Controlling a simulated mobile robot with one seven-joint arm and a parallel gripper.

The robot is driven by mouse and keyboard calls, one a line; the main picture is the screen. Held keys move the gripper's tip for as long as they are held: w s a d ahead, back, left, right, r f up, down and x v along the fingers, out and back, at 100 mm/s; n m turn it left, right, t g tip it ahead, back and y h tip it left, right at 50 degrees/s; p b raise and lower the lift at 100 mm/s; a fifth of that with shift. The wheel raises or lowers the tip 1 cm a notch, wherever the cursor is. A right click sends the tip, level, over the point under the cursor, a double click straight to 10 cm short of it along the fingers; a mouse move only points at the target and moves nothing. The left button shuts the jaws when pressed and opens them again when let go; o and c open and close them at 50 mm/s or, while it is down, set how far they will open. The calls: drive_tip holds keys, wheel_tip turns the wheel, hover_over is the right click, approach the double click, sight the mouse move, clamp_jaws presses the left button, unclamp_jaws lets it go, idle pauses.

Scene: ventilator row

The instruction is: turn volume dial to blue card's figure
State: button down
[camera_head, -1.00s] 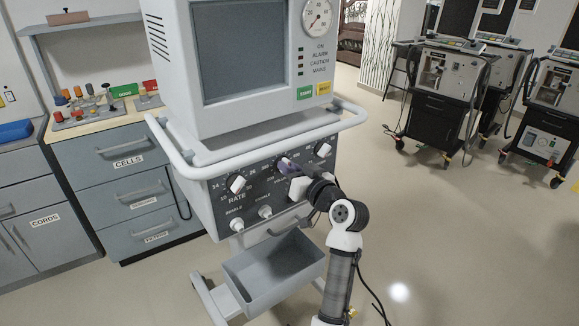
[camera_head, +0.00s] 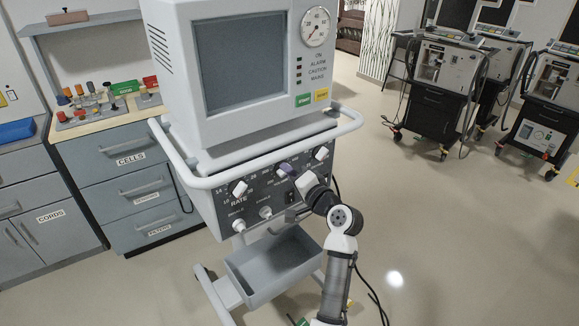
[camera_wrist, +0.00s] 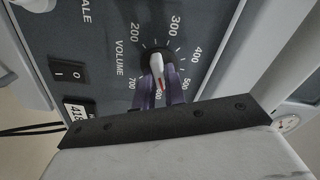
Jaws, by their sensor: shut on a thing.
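The volume dial (camera_wrist: 157,63) is a light knob with a red pointer mark on the ventilator's dark panel. Its printed scale shows 200 to 700 in the wrist view. The red mark points down in that view, toward the 600, which is partly covered by my gripper. My gripper (camera_wrist: 161,84) has purple fingers on both sides of the knob and is shut on it. In the head view my gripper (camera_head: 286,170) is at the panel and hides the dial. I cannot make out a blue card in either view.
The ventilator (camera_head: 235,60) has a white rail (camera_head: 270,155) above the panel. The rate knob (camera_head: 238,187) and another knob (camera_head: 321,153) flank the dial. A grey bin (camera_head: 275,265) hangs below. A rocker switch (camera_wrist: 68,72) is near the dial. Open floor lies to the right.

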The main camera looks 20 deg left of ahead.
drive_tip(key=shift+m+p, duration=0.8)
drive_tip(key=shift+m, duration=0.4)
drive_tip(key=shift+f, duration=0.1)
drive_tip(key=c, duration=1.5)
unclamp_jaws()
drive_tip(key=shift+o, duration=0.2)
drive_tip(key=shift+d, duration=0.1)
drive_tip(key=b+v, duration=0.4)
drive_tip(key=v, duration=0.9)
drive_tip(key=shift+s+d, duration=0.25)
drive_tip(key=shift+s, duration=0.05)
